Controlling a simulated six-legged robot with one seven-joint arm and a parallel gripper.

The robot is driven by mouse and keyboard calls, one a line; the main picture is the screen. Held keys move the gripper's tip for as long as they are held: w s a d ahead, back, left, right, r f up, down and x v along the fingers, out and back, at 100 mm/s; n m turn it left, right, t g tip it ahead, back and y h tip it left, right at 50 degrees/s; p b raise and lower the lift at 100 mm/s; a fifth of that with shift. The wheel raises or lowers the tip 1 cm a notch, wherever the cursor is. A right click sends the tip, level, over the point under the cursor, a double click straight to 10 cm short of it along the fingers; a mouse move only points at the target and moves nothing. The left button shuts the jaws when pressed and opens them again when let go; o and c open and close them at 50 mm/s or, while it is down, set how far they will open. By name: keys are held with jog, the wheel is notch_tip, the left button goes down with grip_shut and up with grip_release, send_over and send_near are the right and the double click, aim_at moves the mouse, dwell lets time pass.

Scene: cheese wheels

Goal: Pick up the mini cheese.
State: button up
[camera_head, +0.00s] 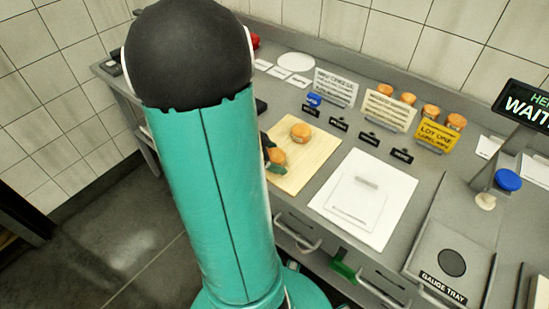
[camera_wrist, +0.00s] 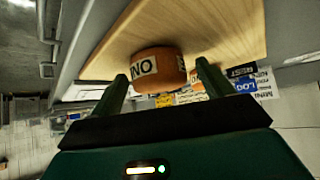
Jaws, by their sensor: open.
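Two small orange cheese wheels lie on the wooden board in the head view: a nearer one (camera_head: 277,156) and a farther one (camera_head: 300,131). I cannot tell by label which one is called mini. My gripper (camera_head: 270,156) is mostly hidden behind my arm there, its green fingertips at the nearer cheese. In the wrist view, a cheese wheel with a white, black-lettered label (camera_wrist: 158,72) sits between the two green fingers of my open gripper (camera_wrist: 163,73). One finger is on each side. Whether they touch it is unclear.
The wooden board (camera_head: 312,150) lies on the grey counter. Several black tags and cards stand behind it, with more orange wheels (camera_head: 430,111) at the back. A white board (camera_head: 378,220) lies to the right, then the gauge tray (camera_head: 448,262).

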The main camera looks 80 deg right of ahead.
aim_at(271, 153)
jog(key=shift+s+d+f, duration=0.1)
jog(key=shift+s+f, duration=0.05)
jog(key=c, duration=1.1)
jog(key=shift+r, duration=0.35)
jog(key=r, duration=0.1)
jog(key=w+r, duration=0.1)
jog(key=r, duration=0.1)
jog(key=shift+r, duration=0.2)
jog(key=w+r, duration=0.9)
jog(key=w, duration=0.4)
jog(key=shift+a, duration=0.45)
